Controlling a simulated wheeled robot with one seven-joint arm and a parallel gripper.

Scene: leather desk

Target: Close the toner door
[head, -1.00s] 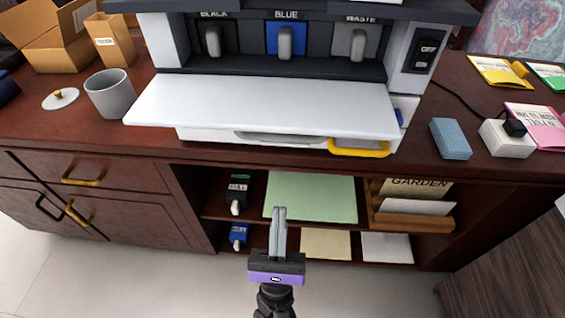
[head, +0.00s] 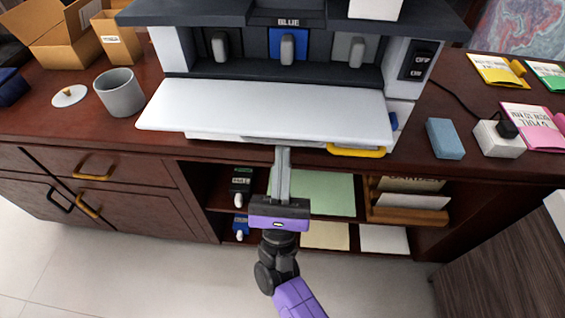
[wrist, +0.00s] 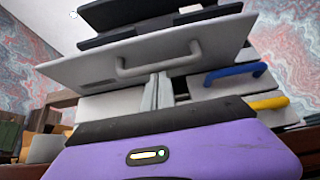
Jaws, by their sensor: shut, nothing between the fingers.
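The toner door (head: 266,110) is a white panel on the printer's front, hinged down and sticking out nearly flat over the desk edge. Its outer face with a grey handle (wrist: 160,62) shows in the wrist view. Above it are the toner slots, with a blue cartridge (head: 287,45) in the middle. My gripper (head: 282,150) is shut and empty, its fingertips just below the door's front edge in the head view. In the wrist view the fingertips (wrist: 158,80) are close under the door near its handle. I cannot tell whether they touch it.
A yellow handle (head: 356,151) and a blue handle (wrist: 235,74) are on the printer below the door. A grey mug (head: 120,94) stands left, a blue sponge-like block (head: 445,138) right. Below is an open shelf with a black cartridge (head: 242,182) and papers.

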